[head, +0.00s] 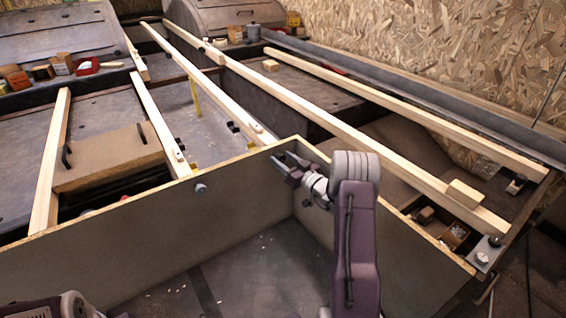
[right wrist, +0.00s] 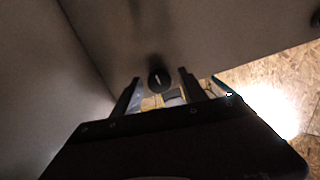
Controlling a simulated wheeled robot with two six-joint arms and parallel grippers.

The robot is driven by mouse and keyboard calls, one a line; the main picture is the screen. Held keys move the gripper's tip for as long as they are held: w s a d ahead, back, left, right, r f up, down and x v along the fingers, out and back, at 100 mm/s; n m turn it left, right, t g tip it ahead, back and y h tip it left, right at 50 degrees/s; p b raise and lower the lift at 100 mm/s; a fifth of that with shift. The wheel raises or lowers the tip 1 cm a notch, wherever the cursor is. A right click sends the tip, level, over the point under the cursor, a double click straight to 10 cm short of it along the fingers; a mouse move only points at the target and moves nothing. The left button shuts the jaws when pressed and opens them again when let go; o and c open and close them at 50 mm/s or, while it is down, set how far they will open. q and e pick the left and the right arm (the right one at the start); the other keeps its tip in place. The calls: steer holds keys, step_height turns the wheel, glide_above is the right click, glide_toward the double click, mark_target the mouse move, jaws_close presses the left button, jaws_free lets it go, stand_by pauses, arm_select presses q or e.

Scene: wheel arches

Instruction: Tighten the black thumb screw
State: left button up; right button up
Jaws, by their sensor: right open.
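The black thumb screw (right wrist: 160,79) shows in the right wrist view as a round dark knob with a pale mark on its face. It sits between the two fingertips in the picture, apart from both; the depth gap is unclear. My right gripper (head: 283,163) is open and empty near the top of the grey panel, close to the inner corner; its fingers also show in the right wrist view (right wrist: 159,78). A small bluish-grey round knob (head: 201,188) is on the same panel, left of the gripper in the head view. I cannot tell whether it is the same screw. My left gripper is out of view.
Grey panels (head: 389,240) with wooden top edges meet at a corner beside my right arm. Long pale wooden beams (head: 300,105) cross behind it. A brown box (head: 108,158) lies at the left. The floor inside the panels (head: 235,275) is mostly bare.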

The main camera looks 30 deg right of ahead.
jaws_close()
steer(key=shift+m, duration=0.3)
